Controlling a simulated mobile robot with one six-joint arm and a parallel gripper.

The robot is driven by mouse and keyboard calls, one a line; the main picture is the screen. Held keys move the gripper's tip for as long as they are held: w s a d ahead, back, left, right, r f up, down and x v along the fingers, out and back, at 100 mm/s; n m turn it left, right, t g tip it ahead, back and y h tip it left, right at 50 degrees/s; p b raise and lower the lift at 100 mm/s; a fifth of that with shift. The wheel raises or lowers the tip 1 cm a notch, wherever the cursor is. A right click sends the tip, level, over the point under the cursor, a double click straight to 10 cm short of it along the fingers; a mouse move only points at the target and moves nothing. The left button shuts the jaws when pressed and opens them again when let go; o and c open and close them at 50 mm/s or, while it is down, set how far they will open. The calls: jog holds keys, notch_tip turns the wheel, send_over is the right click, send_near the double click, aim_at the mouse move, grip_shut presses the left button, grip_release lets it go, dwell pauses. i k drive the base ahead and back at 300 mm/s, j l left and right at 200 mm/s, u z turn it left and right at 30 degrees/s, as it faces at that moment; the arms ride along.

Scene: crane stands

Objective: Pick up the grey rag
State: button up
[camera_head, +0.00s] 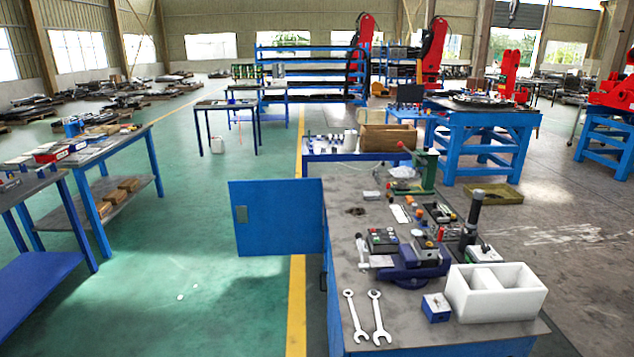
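I cannot make out the grey rag for certain. My gripper is not in view.
The workbench (345,245) holds two wrenches (362,315), a white two-compartment box (495,292), a small blue block (436,307) and a dark blue vise-like device (412,265). Its blue cabinet door (265,217) stands open to the left. Green floor (200,260) is clear left of it.

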aim_at(367, 195)
jog(key=i+j+u, duration=0.35)
jog(key=i+j, duration=0.4)
jog(key=j, duration=0.2)
jog(key=i+j+u, duration=0.35)
jog(key=i+j, duration=0.4)
jog(key=i, duration=0.15)
jog(key=i+l+z, duration=0.15)
jog(key=i+z, duration=0.15)
jog(key=i, duration=0.25)
jog(key=i+z, duration=0.25)
jog(key=i, duration=0.25)
jog(key=i+j+z, duration=0.1)
jog(key=i+z, duration=0.2)
jog(key=i, duration=0.25)
jog(key=i+j+z, duration=0.25)
jog(key=i, duration=0.25)
jog(key=i+l+z, duration=0.25)
jog(key=z, duration=0.25)
jog(key=i+l+z, duration=0.1)
jog(key=i+z, duration=0.85)
jog(key=k+j, duration=0.05)
jog(key=k, duration=0.05)
